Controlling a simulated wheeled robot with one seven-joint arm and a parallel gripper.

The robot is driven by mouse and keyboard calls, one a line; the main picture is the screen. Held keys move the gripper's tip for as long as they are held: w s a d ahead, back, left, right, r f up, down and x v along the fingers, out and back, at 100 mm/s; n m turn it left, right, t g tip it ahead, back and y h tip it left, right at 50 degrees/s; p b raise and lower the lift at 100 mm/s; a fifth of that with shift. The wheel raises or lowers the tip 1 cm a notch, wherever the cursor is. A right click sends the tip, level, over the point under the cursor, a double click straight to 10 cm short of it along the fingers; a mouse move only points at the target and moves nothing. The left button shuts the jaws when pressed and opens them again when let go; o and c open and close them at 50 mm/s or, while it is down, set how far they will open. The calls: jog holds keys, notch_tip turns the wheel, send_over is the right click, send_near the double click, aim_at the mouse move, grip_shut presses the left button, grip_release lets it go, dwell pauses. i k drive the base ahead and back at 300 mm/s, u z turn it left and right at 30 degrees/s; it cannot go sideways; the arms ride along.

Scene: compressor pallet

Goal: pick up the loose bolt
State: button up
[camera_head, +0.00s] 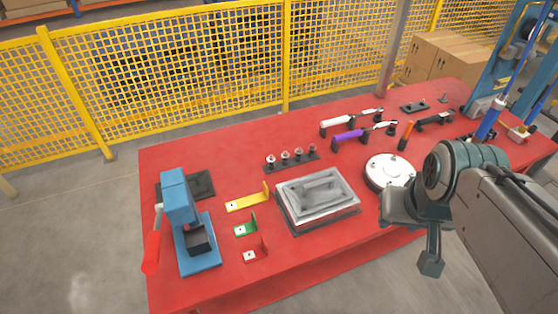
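I cannot clearly single out a loose bolt in the head view. Several small silver bolt-like pieces (298,153) stand upright in a dark strip holder (292,165) at the middle of the red table. Another small bolt-like piece (444,98) stands near the table's far right. A white round plate (388,171) with small studs lies partly behind my wrist. My gripper (431,262) hangs at the table's front right, below my wrist. Its fingers are not clear enough to show whether it is open or shut, and I see nothing held in it.
The red table (210,294) also bears a blue press (176,200) with a red handle, three coloured brackets (245,203), a grey metal block (318,197) and hand tools (352,136). A yellow mesh fence (190,75) stands behind. The table's front middle is clear.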

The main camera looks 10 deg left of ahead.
aim_at(285, 155)
jog(key=u, duration=0.5)
jog(key=k, duration=1.2)
jog(key=i, duration=0.5)
jog(key=z, duration=0.7)
jog(key=i, duration=0.7)
jog(key=u, duration=0.5)
jog(key=i, duration=0.85)
jog(key=u, duration=0.75)
